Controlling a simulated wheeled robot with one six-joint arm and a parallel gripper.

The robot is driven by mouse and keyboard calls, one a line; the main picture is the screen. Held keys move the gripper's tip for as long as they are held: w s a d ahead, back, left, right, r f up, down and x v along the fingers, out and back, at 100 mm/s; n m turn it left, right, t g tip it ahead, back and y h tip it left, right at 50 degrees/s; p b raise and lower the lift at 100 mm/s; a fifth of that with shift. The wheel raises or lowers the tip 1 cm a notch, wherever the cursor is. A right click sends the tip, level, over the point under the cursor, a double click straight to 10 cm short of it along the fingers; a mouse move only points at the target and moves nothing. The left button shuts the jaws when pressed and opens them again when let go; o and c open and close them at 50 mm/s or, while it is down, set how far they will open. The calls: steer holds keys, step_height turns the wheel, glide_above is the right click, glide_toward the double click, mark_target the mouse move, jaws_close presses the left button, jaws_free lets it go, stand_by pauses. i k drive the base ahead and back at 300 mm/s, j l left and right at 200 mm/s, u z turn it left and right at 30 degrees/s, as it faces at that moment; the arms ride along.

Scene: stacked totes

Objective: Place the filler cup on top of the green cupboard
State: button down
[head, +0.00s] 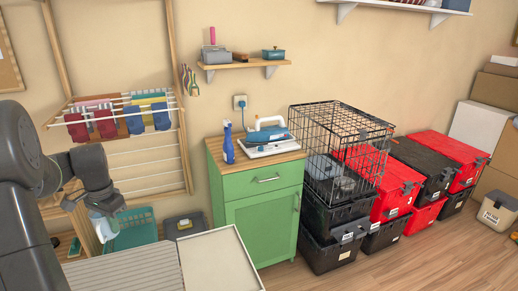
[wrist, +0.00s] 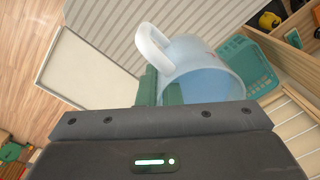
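The filler cup, a whitish translucent cup with a handle and a bluish inside, fills the upper middle of the wrist view (wrist: 200,62). It also shows at the lower left of the head view (head: 103,229), below my gripper (head: 97,209). In the wrist view my gripper's green fingers (wrist: 161,90) appear closed on the cup's wall near the handle, and the cup hangs tilted. The fingertips are partly hidden. The green cupboard (head: 262,222) stands in the middle of the head view, to the right of my gripper. Its wooden top (head: 228,168) is partly bare.
A blue spray bottle (head: 228,144) and an iron (head: 266,134) on a white board occupy the cupboard top. A wire crate (head: 340,135) over black totes stands right of it. A pale flat panel (head: 222,262) lies before the cupboard. A teal basket (head: 136,232) is behind the cup.

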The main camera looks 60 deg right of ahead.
mark_target(219, 146)
steer(key=k+l, duration=0.25)
steer(key=l, duration=0.15)
steer(key=k+l, duration=0.2)
steer(key=l, duration=0.2)
steer(key=k+l, duration=0.25)
steer(key=l, duration=0.15)
steer(key=k+l, duration=0.25)
steer(key=l, duration=0.15)
steer(key=i+l, duration=0.1)
steer(key=l, duration=0.3)
steer(key=i+l, duration=0.15)
steer(key=l, duration=0.25)
steer(key=i+l, duration=0.1)
steer(key=l, duration=0.3)
steer(key=i+l, duration=0.15)
steer(key=l, duration=0.25)
steer(key=i+l+u, duration=0.1)
steer(key=l, duration=0.3)
steer(key=i+l, duration=0.2)
steer(key=i, duration=0.2)
steer(key=i+l, duration=0.2)
steer(key=i, duration=0.2)
steer(key=i+l, duration=0.2)
steer(key=i, duration=0.25)
